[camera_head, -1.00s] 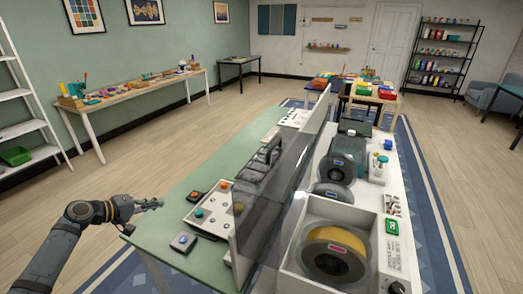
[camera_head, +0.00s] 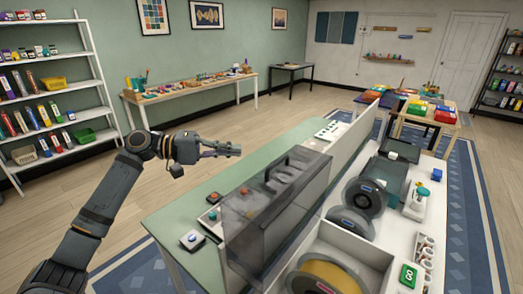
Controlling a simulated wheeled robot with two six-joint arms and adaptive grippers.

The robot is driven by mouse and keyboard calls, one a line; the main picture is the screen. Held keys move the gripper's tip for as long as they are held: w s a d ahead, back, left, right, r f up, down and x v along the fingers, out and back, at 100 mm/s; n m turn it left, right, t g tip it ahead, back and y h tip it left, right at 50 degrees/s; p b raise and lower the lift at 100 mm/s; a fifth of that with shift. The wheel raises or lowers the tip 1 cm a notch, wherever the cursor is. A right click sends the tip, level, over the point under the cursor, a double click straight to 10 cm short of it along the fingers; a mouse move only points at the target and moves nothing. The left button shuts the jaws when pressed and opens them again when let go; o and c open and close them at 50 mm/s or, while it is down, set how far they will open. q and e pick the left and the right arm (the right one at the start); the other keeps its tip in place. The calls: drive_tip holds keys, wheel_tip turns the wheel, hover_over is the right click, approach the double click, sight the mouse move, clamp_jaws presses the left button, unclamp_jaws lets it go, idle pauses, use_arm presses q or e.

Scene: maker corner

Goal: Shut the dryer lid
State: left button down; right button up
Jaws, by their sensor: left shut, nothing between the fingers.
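The dryer lid (camera_head: 268,222) is a smoky see-through cover with a dark handle (camera_head: 278,166). It stands open, swung up to the left of the white dryer box (camera_head: 368,262). The box is uncovered, and a yellow-orange filament spool (camera_head: 325,275) shows inside, cut by the lower picture edge. My left gripper (camera_head: 237,150) is shut and empty, up and left of the lid in the picture, apart from it, with its fingers pointing right. My right gripper is not in view.
A green-topped bench (camera_head: 177,209) carries small button boxes (camera_head: 192,240) left of the lid. A white divider panel (camera_head: 352,145) stands behind the lid. Grey spools (camera_head: 364,198) stand right of it. Open floor lies beyond the bench; a white shelf (camera_head: 92,68) stands far left.

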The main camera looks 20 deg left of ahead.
sight(281, 159)
use_arm(q)
drive_tip(key=d+p, duration=0.1)
drive_tip(key=d, duration=0.1)
drive_tip(key=d+p, duration=0.1)
drive_tip(key=d, duration=0.2)
drive_tip(key=w+d+f+p, duration=0.1)
drive_tip(key=d, duration=0.2)
drive_tip(key=shift+d+f+p, duration=0.1)
drive_tip(key=shift+d+p, duration=0.15)
drive_tip(key=shift+p, duration=0.1)
drive_tip(key=shift+d, duration=0.15)
drive_tip(key=shift+f, duration=0.1)
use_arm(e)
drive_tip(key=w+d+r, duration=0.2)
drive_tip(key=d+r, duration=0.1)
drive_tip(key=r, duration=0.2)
